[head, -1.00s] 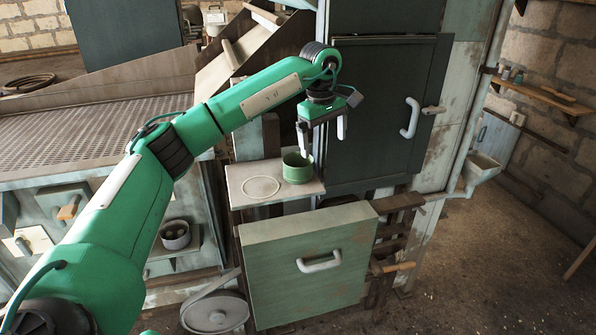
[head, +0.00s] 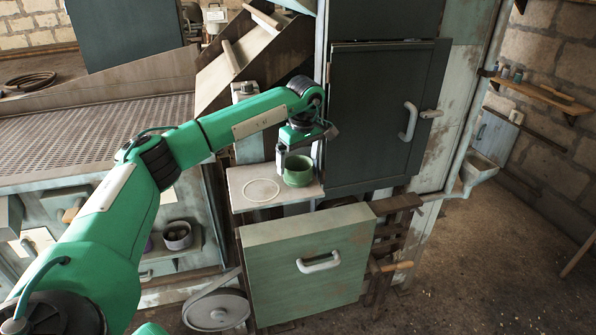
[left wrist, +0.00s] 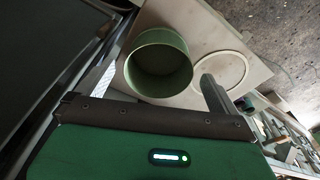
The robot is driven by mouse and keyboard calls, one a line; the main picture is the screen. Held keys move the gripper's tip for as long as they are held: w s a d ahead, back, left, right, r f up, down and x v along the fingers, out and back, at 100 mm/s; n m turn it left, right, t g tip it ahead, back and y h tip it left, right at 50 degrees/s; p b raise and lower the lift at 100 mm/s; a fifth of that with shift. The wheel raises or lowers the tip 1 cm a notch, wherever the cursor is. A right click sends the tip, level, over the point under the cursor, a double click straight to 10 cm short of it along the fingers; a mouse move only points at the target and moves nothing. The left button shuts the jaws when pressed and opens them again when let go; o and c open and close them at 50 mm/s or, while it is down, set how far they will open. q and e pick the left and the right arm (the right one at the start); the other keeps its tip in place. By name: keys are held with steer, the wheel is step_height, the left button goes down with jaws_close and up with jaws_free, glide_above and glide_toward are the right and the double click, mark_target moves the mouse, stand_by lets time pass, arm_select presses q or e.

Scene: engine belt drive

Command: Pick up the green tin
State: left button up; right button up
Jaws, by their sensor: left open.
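The green tin (head: 298,172) stands upright on the right part of a small pale shelf (head: 240,193). In the left wrist view the tin (left wrist: 158,82) shows its round open top and looks empty. My left gripper (head: 298,158) is open and points down right over the tin. In the left wrist view one finger shows on each side of the tin, with gaps between. I cannot tell how far the fingertips reach down beside its wall. My right gripper is not in view.
A pale ring (head: 262,191) is marked on the shelf left of the tin. A dark cabinet door (head: 375,115) with a white handle stands close behind and right. A green panel (head: 308,260) with a handle is below the shelf. Open floor lies at the right.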

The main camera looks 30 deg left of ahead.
mark_target(298, 167)
arm_select(q)
steer(key=shift+w+a+f+p, duration=0.15)
steer(key=shift+f+p, duration=0.15)
steer(key=shift+f, duration=0.6)
steer(key=shift+w+a+f+p, duration=0.1)
steer(key=shift+f+p, duration=0.15)
steer(key=shift+f, duration=0.65)
steer(key=c, duration=1.1)
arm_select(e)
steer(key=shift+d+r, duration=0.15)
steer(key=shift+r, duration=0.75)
arm_select(q)
steer(key=shift+r, duration=0.1)
